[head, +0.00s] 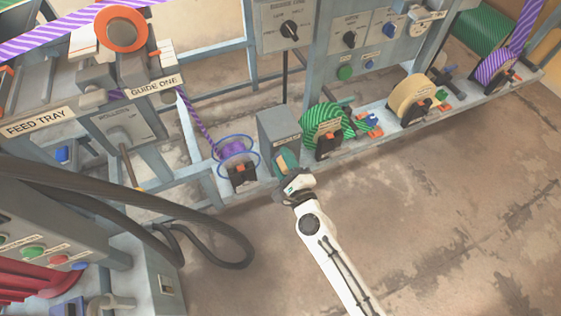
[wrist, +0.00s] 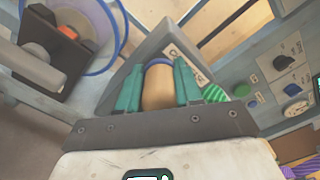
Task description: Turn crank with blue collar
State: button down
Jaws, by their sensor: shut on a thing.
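The crank's tan rounded handle (wrist: 158,90) shows in the wrist view, with a blue collar (wrist: 159,63) at its far end. My gripper (wrist: 160,72) has its teal fingers on both sides of the handle and is shut on it. The collar lies near the fingertips, against the grey housing (wrist: 202,72) behind. In the head view my gripper (head: 286,160) is at the front face of the same grey housing (head: 279,128), which bears a small label. The handle and collar are hidden there by my gripper, and the crank's arm cannot be made out.
A blue-rimmed spool (head: 237,147) with purple striped web stands just left of the housing. A green striped roll (head: 322,130) is close on the right, with a tan roll (head: 411,100) farther along. Black hoses (head: 225,250) loop at lower left. The floor at right is clear.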

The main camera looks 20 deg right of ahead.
jog(key=shift+d+m, duration=0.3)
jog(key=shift+d, duration=0.2)
jog(key=c, duration=0.8)
grip_release()
jog(key=shift+a, duration=0.1)
jog(key=shift+s+a, duration=0.1)
jog(key=shift+s, duration=0.1)
jog(key=s+b, duration=0.1)
jog(key=s, duration=0.9)
jog(key=shift+s+b, duration=0.2)
jog(key=shift+b, duration=0.1)
